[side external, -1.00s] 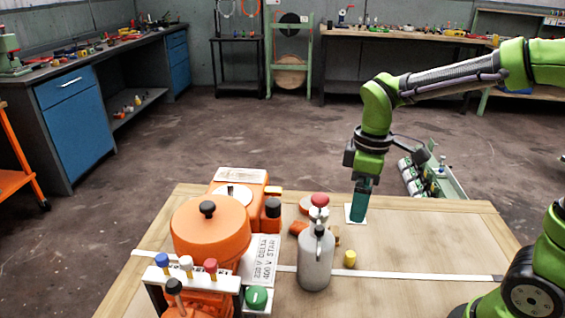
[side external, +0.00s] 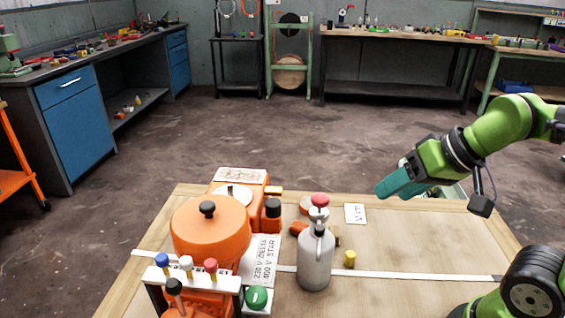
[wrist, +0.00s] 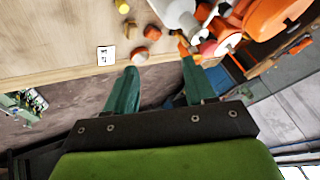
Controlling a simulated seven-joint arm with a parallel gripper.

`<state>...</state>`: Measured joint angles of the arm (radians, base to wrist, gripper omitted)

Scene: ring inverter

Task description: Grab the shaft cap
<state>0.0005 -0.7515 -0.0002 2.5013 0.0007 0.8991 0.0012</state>
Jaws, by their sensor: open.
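I cannot tell for certain which piece is the shaft cap. In the wrist view, orange pieces (wrist: 152,32) lie beyond the fingertips. A small yellow cylinder (side external: 350,259) stands right of the bottle. My gripper (side external: 382,191) is open, tilted and pointing left, above the table's far right part. Its two teal fingers (wrist: 160,72) are apart with nothing between them.
The orange machine (side external: 210,232) with a black knob fills the table's left side. A white card (side external: 355,213) lies flat near the far edge. The table's right part (side external: 420,245) is clear.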

